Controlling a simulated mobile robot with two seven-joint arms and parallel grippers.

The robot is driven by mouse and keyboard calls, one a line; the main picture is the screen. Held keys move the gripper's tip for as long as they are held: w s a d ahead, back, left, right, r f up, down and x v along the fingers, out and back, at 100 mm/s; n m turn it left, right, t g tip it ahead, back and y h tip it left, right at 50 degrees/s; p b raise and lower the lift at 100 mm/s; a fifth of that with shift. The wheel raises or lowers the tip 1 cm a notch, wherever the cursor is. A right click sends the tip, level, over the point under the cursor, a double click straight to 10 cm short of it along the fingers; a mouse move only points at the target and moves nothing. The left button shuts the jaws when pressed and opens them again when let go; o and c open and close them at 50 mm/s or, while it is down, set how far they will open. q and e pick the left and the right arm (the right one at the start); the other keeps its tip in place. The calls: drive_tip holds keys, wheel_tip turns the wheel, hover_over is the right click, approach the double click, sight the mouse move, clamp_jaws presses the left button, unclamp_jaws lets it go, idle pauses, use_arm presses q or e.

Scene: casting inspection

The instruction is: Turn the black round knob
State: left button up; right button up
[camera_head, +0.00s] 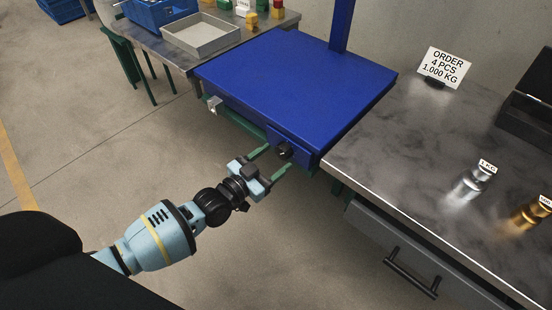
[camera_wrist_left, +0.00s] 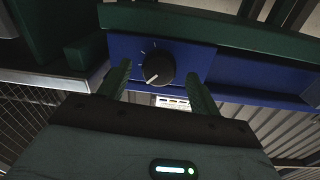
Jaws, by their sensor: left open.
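The black round knob (camera_head: 285,150) sits on the front face of a blue machine (camera_head: 300,75) in the head view. In the left wrist view the knob (camera_wrist_left: 158,68) shows a white pointer line aimed toward its lower left, with small tick marks on the blue panel (camera_wrist_left: 195,56) around it. My left gripper (camera_head: 273,160) is open, with its green fingers reaching toward the panel on either side of the knob. In the left wrist view, the fingers (camera_wrist_left: 160,88) stand apart, left and right of the knob. I cannot tell whether they touch it. My right gripper is not in view.
A drawer handle (camera_head: 410,278) sticks out below. A grey tray (camera_head: 201,35) stands on the back table. The floor at left is clear.

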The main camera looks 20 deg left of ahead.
use_arm(q)
drive_tip(key=shift+w+d, duration=0.25)
drive_tip(key=shift+w, duration=0.35)
drive_tip(key=shift+c, duration=0.8)
drive_tip(key=c, duration=0.8)
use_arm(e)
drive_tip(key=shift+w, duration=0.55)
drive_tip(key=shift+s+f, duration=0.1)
use_arm(q)
drive_tip(key=n, duration=0.2)
drive_tip(key=shift+n+b, duration=0.35)
drive_tip(key=shift+n, duration=0.05)
drive_tip(key=n, duration=0.3)
drive_tip(key=shift+s+d+f, duration=0.1)
drive_tip(key=shift+n+b, duration=0.35)
drive_tip(key=shift+n, duration=0.75)
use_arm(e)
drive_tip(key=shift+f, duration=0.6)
